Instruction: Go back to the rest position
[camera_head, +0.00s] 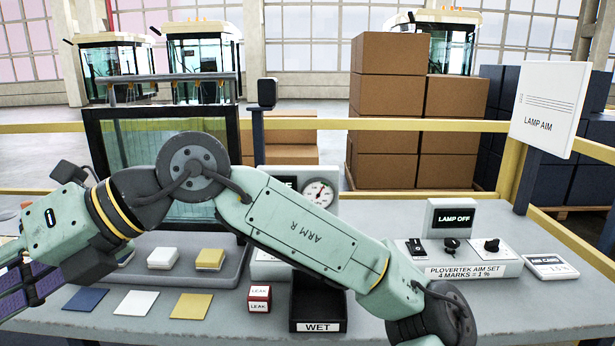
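My arm reaches across the picture from the lower right to the left, above a grey bench (130,330). My gripper (18,285) is at the left edge, low over the bench's left end.
A grey tray with a white block (162,258) and a yellow block (210,258) lies below my arm. Blue, white and yellow squares lie in front. A red-white LEAK block (259,298), black WET bin (318,305), gauge (319,193) and lamp control set (460,260) stand rightward.

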